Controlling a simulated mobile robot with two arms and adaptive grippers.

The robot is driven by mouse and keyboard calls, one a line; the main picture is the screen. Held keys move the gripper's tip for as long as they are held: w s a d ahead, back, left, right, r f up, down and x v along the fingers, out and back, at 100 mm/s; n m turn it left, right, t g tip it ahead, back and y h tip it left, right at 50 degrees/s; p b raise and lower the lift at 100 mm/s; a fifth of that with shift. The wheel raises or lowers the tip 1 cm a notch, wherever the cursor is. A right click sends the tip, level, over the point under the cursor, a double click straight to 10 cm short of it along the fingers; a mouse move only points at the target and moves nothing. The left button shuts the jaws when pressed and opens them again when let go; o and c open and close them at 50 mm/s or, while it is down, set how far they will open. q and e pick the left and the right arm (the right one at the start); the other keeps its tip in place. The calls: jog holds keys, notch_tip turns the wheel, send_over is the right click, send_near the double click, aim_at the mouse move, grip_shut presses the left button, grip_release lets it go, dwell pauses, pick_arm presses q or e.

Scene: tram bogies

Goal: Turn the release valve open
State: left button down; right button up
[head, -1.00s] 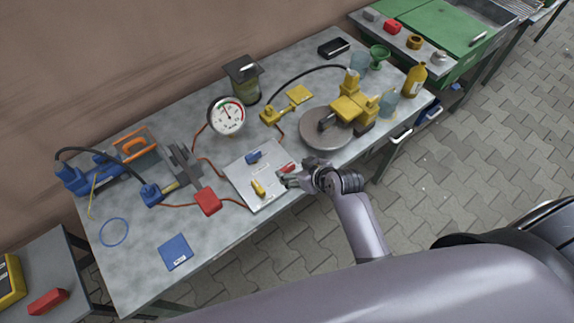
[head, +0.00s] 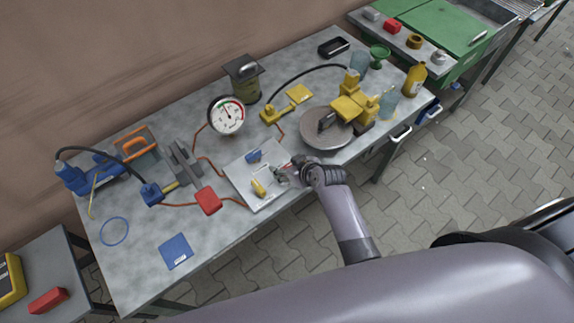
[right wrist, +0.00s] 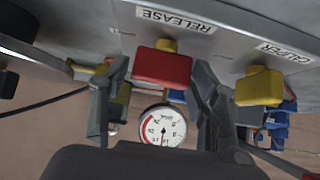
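The release valve is a red handle (right wrist: 162,66) on a yellow stem, beside a label reading RELEASE in the right wrist view. It sits on a pale grey valve panel (head: 240,184) that also carries a blue handle (head: 254,156) and a yellow handle (head: 259,188). My right gripper (head: 281,175) is at the panel's right side and mostly hides the red handle in the head view. In the right wrist view its fingers stand open on either side of the red handle, with gaps visible. My left gripper is not in view.
A round pressure gauge (head: 227,116) stands behind the panel. A grey round disc (head: 326,140) and a yellow pump unit (head: 354,106) are to the right. A red block (head: 208,201) and a blue pad (head: 176,251) lie left. The table's front left is mostly clear.

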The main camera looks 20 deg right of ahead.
jog(key=c, duration=0.8)
jog(key=shift+c, duration=0.2)
jog(key=shift+d, duration=0.1)
jog(key=n+y+b, duration=0.1)
jog(key=n+g+y+b, duration=0.1)
jog(key=n, duration=0.1)
jog(key=shift+w+d+f, duration=0.1)
jog(key=shift+f, duration=0.1)
jog(key=n+g+y+b, duration=0.1)
jog(key=n+g+b, duration=0.1)
jog(key=n+b, duration=0.2)
jog(key=n+g+y+b, duration=0.1)
jog(key=n+g+b, duration=0.2)
jog(key=b, duration=0.4)
jog(key=n+g+y+b, duration=0.2)
jog(key=n+b, duration=0.2)
jog(key=b, duration=0.2)
jog(key=shift+a+n+g, duration=0.2)
jog(key=shift+n+g, duration=0.1)
jog(key=shift+g, duration=0.1)
jog(key=shift+r+n+g+h+b, duration=0.2)
jog(key=shift+n+g+h+b, duration=0.1)
jog(key=shift+n+g+b, duration=1.25)
jog(key=shift+n, duration=0.25)
jog(key=o, duration=1.2)
jog(key=shift+c, duration=0.2)
